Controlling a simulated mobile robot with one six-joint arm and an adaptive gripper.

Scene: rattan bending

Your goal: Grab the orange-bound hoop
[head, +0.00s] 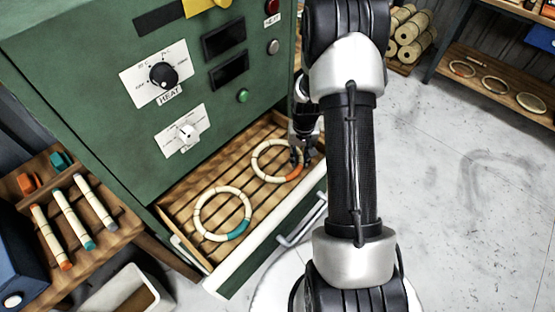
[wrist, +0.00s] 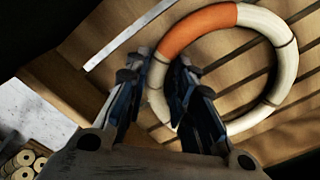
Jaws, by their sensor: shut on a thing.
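The orange-bound hoop (head: 293,175) is a cream ring with one orange band. It lies at the far end of the slatted drawer (head: 180,215) in the head view. My gripper (head: 300,158) is down at its right side, beside the orange band. In the wrist view the orange-bound hoop (wrist: 285,65) fills the upper right, and my gripper (wrist: 160,65) has its two fingers on either side of the cream rim near one end of the orange band. It is shut on this rim. The fingers partly hide the rim there.
A teal-bound hoop (head: 237,229) lies nearer in the same drawer. The green heater cabinet (head: 120,90) rises behind the drawer. A rack with wrapped sticks (head: 75,215) stands at left. A shelf with several hoops (head: 495,85) is at far right. The floor at right is clear.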

